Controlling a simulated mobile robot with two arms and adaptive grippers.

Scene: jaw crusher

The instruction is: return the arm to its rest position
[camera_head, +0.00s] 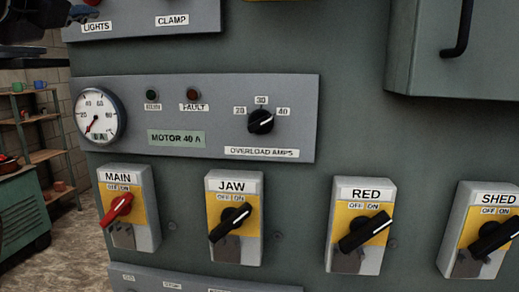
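A dark part of what looks like my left arm or gripper (36,18) shows in the top left corner of the head view, cut off by the frame edge. It is beside the LIGHTS label of the upper panel (150,20). Its fingers cannot be made out, so I cannot tell if it is open or shut, or if it touches anything. My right gripper is not in view.
A grey-green cabinet fills most of the view. Rotary switches MAIN (118,207), JAW (230,222), RED (364,233) and SHED (494,237) stick out, handles slanting up-right. Above are a gauge (99,115) and overload knob (261,121). Shelves (45,155) stand left.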

